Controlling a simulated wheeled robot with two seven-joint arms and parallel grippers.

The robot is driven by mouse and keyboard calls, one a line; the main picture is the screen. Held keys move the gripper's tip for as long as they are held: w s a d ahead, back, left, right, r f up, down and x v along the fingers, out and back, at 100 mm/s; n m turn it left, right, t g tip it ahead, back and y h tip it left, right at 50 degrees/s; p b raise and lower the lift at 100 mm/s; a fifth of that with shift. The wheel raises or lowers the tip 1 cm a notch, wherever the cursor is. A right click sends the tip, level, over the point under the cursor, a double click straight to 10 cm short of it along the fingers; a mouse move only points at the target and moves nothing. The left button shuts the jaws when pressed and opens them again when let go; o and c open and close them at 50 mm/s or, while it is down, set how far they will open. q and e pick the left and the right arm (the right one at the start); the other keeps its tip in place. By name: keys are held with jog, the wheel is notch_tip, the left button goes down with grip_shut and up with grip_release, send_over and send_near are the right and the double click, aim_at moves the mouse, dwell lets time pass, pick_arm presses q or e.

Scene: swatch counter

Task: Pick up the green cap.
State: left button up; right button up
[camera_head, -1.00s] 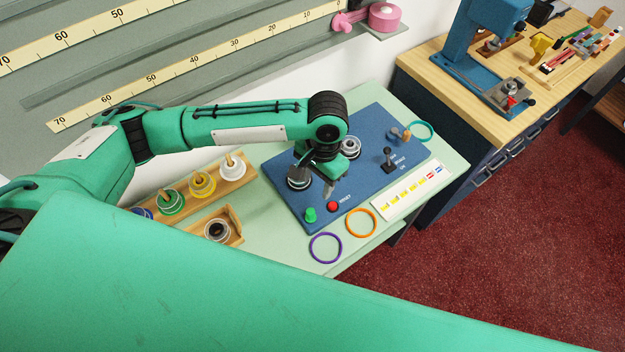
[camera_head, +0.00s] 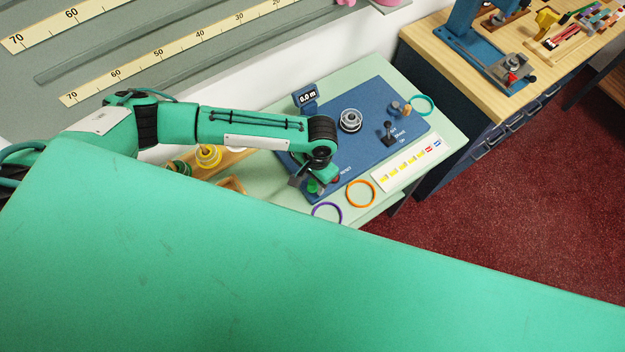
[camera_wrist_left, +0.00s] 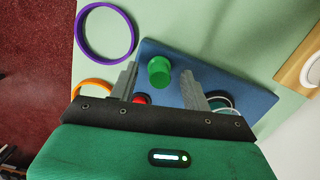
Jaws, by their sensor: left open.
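The green cap (camera_wrist_left: 159,72) stands on the blue panel, near its edge, in the left wrist view. In the head view the cap (camera_head: 313,187) shows just below my left gripper (camera_head: 306,182), partly hidden by it. My left gripper also shows in the left wrist view (camera_wrist_left: 165,80). Its two grey fingers are spread, with the cap lying between their lines near the tips. The jaws are open and nothing is held. I cannot tell the exact height of the fingertips over the cap. My right gripper does not show.
A red button (camera_wrist_left: 139,98) sits close beside the left finger. A purple ring (camera_head: 327,212) and an orange ring (camera_head: 361,194) lie on the pale green counter (camera_head: 389,71). The blue panel (camera_head: 372,98) carries a silver spool (camera_head: 350,120) and a black lever (camera_head: 389,131).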

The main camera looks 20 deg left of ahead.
pick_arm(q)
jog(key=shift+f, duration=0.6)
jog(key=c, duration=0.9)
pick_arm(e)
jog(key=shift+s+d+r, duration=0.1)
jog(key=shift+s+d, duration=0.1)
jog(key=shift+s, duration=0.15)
pick_arm(q)
jog(key=shift+r, duration=0.2)
